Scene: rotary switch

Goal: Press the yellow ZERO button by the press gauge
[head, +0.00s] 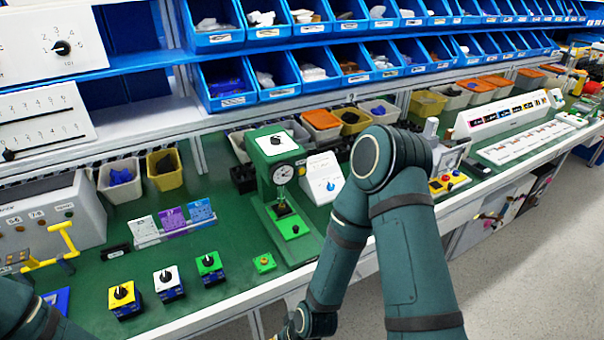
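The press (265,155) is a green stand on the green bench, with a round white gauge (283,173) on its front. A small green box (266,267) sits on the bench at the front left of the press base. A small yellow button (263,261) shows on its top; any lettering is too small to read. My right arm comes up from the bottom, bends near the middle and runs back down, right of the press.
Three knob boxes, yellow (124,299), white (168,284) and green (209,268), stand left of the button box. A white dial unit (322,178) stands right of the press. Blue bins (225,84) line the shelves behind. Bare green bench lies around the button box.

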